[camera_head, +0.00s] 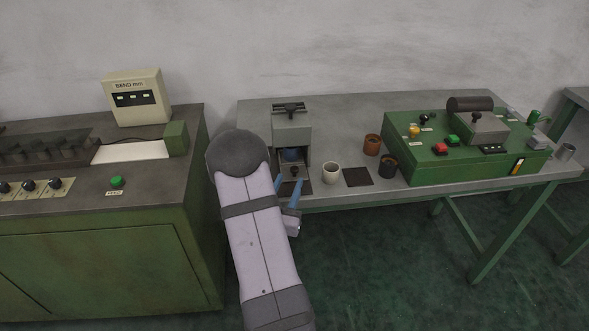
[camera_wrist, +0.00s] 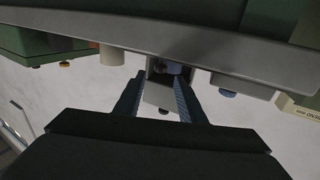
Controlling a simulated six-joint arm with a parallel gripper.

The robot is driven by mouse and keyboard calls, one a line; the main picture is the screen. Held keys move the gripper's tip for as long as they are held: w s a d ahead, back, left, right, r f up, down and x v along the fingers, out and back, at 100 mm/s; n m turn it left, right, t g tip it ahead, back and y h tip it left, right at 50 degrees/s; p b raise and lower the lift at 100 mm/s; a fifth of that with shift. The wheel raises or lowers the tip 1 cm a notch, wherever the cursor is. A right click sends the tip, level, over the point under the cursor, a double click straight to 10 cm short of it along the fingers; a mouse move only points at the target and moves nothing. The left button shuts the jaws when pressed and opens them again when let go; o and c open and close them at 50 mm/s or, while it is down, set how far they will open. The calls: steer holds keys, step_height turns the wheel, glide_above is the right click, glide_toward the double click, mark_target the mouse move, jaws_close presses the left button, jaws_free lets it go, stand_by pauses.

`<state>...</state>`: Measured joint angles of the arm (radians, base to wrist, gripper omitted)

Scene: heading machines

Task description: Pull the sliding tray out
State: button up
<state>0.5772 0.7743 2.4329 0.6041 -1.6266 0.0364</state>
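A grey box-shaped unit (camera_head: 292,127) stands on the left part of the grey table, with a black handle on top and an open front. A blue-grey rounded thing (camera_head: 291,155) sits inside the opening. The sliding tray (camera_head: 302,187) seems to be the dark flat piece at the foot of the opening, with a small dark knob (camera_head: 295,170); my fingers partly hide it. My gripper (camera_head: 288,181) is open, its two blue fingers apart in front of the opening. In the wrist view the fingers (camera_wrist: 159,80) spread either side of the unit's opening; contact with the knob cannot be told.
A green control machine (camera_head: 450,160) fills the table's right. A green bench (camera_head: 110,190) with a cream device (camera_head: 136,98) stands left.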

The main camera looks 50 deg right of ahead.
mark_target(294, 171)
steer(key=shift+p+x, duration=0.95)
steer(key=shift+x, duration=2.7)
jaws_close()
